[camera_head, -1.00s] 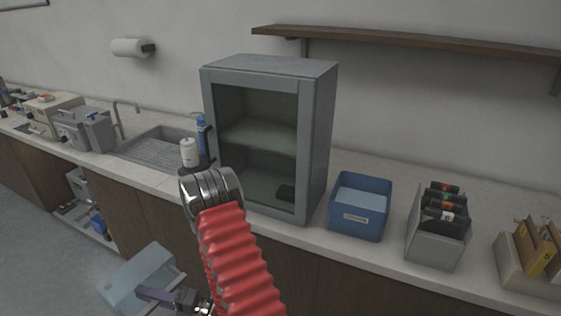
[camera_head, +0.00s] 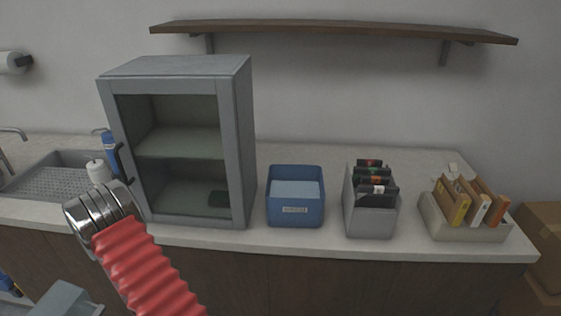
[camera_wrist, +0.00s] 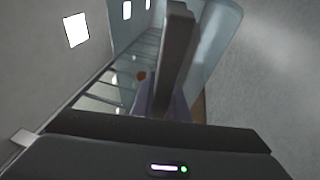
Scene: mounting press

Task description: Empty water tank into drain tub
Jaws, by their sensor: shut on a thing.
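The water tank is a pale blue, translucent open box. Only its upper corner (camera_head: 64,300) shows at the lower left edge of the head view; its clear wall (camera_wrist: 212,45) shows in the wrist view. My gripper (camera_wrist: 172,95) is shut on the tank, apparently at the grey bar in front of the purple finger; the exact contact is partly hidden. My gripper is out of the head view. I cannot tell how much water is inside. A blue tub (camera_head: 295,211) with a white label stands on the counter, with a light blue surface inside; the label is unreadable.
A grey glass-fronted cabinet (camera_head: 240,130) stands left of the tub. A grey holder (camera_head: 370,222) and a beige tray of folders (camera_head: 470,231) stand right. The sink (camera_head: 55,180) is far left. A wooden shelf (camera_head: 330,29) hangs above. Bare counter (camera_head: 425,175) lies behind the holders.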

